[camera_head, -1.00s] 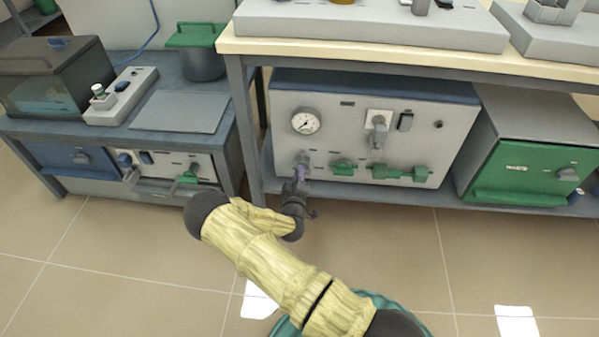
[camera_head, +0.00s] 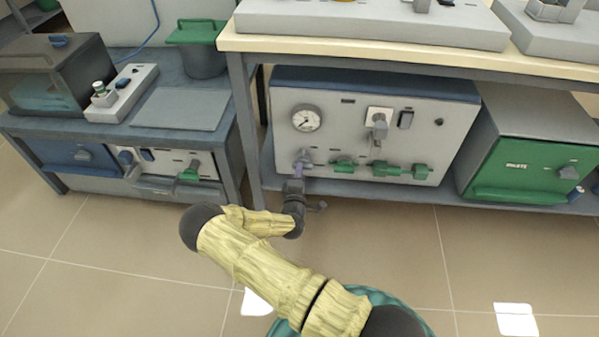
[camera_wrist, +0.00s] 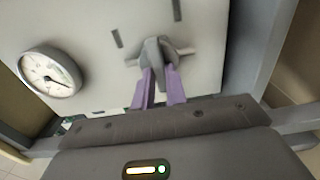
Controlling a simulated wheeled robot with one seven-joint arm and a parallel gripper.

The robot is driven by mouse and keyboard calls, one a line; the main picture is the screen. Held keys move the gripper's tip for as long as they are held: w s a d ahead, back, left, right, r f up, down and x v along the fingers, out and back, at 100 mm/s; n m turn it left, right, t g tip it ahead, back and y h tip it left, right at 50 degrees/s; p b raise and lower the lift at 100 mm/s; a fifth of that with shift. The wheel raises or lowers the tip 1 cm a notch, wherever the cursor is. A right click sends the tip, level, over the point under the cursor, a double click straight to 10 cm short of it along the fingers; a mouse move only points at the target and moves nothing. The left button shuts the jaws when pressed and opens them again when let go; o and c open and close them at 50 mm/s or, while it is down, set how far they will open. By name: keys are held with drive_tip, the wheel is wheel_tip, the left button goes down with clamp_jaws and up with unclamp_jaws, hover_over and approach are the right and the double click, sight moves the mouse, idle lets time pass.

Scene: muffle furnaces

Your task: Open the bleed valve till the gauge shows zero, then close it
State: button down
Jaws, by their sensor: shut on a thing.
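The bleed valve (camera_head: 303,157) is a grey knob low on the left of a light grey furnace front panel. In the wrist view the knob (camera_wrist: 154,50) is between the purple fingers of my gripper (camera_wrist: 160,88), which is shut on it. In the head view my gripper (camera_head: 298,173) reaches the valve from below, partly hiding it. The round white gauge (camera_head: 306,119) is above the valve on the same panel. In the wrist view the gauge (camera_wrist: 50,72) has a dark needle, but its numbers are too small to read.
Green valve handles (camera_head: 386,169) are to the right on the panel, below a grey fitting (camera_head: 378,124). A furnace with a green door (camera_head: 525,172) stands at right. The bench top (camera_head: 400,58) overhangs the panel. The tiled floor (camera_head: 130,250) in front is clear.

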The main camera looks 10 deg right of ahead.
drive_tip(key=shift+f, duration=0.1)
drive_tip(key=c, duration=1.4)
unclamp_jaws()
drive_tip(key=shift+c, duration=0.2)
drive_tip(key=shift+s+a, duration=0.1)
drive_tip(key=shift+s, duration=0.05)
drive_tip(key=p+v, duration=0.5)
drive_tip(key=v, duration=1.2)
drive_tip(key=shift+p, duration=0.4)
